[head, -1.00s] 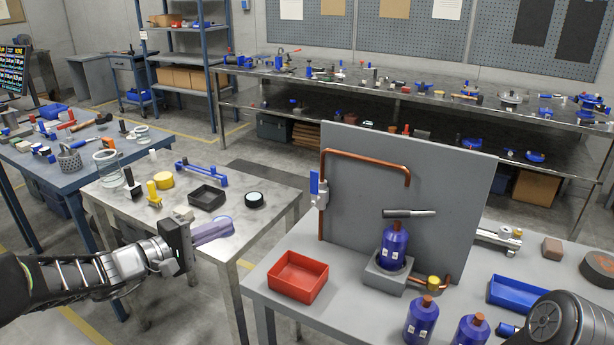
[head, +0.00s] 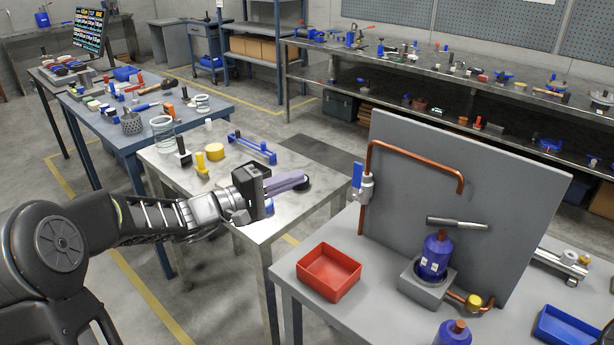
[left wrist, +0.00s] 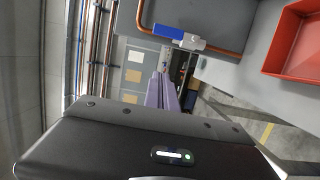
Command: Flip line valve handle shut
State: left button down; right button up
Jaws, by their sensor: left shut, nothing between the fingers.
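The line valve has a blue handle (head: 357,174) and a silver body (head: 365,188) on the copper pipe (head: 372,163) at the left edge of the grey upright panel (head: 450,190). The handle stands upright, along the pipe's vertical run. In the left wrist view the blue handle (left wrist: 168,31) and the pipe (left wrist: 228,48) show near the top. My left gripper (head: 304,180) is shut and empty, left of the handle and apart from it, pointing right. Its purple fingers (left wrist: 162,92) show in the left wrist view. My right gripper is out of view.
A red tray (head: 329,272) sits at the front left of the grey table, below the valve. A blue bottle (head: 435,256) stands in a grey holder (head: 424,285). A metal table (head: 262,228) with small items lies under my left arm.

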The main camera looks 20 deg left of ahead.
aim_at(357, 182)
pick_arm(q)
jog(key=w+d+p, duration=0.4)
jog(key=w+d, duration=0.1)
jog(key=d, duration=0.4)
jog(key=shift+w, duration=0.4)
jog(key=shift+f, duration=0.1)
